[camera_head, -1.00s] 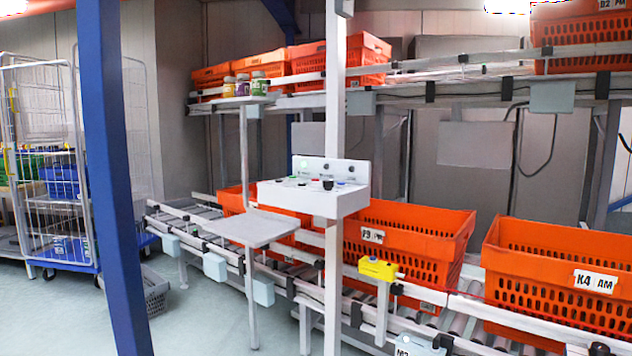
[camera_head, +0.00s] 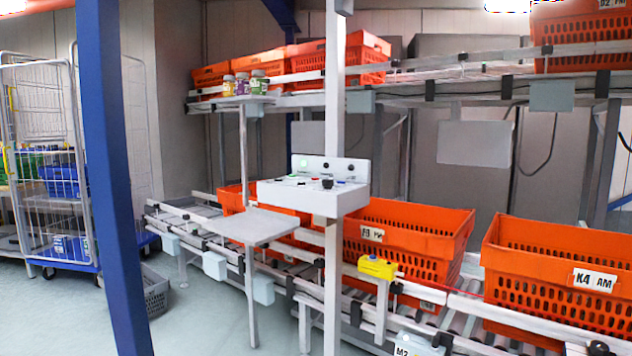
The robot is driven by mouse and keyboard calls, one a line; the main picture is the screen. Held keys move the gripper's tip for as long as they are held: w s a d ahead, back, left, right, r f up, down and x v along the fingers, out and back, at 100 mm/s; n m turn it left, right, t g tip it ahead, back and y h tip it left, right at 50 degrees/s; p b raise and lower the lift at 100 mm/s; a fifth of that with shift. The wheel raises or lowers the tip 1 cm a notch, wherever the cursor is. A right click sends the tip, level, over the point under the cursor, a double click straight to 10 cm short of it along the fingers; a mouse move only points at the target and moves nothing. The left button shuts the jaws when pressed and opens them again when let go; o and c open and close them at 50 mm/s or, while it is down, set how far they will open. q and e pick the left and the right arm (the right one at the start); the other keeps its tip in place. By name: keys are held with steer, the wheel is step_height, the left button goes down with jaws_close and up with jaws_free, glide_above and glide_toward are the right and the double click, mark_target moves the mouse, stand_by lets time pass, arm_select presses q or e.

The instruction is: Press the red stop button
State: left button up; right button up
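A white control box (camera_head: 312,199) is mounted on the pale upright post in the middle of the head view. Its sloped top carries several small controls. A small red button (camera_head: 313,180) shows on that top, next to a black knob (camera_head: 327,183). A green light (camera_head: 303,163) and a dark round control (camera_head: 325,165) sit on the raised back panel. The labels are too small to read. Neither of my grippers is in view.
A small grey table (camera_head: 252,226) stands left of the box. Orange totes (camera_head: 405,240) line the roller conveyor behind and right. A blue post (camera_head: 108,180) stands in the left foreground. A wire cage trolley (camera_head: 70,220) is at far left.

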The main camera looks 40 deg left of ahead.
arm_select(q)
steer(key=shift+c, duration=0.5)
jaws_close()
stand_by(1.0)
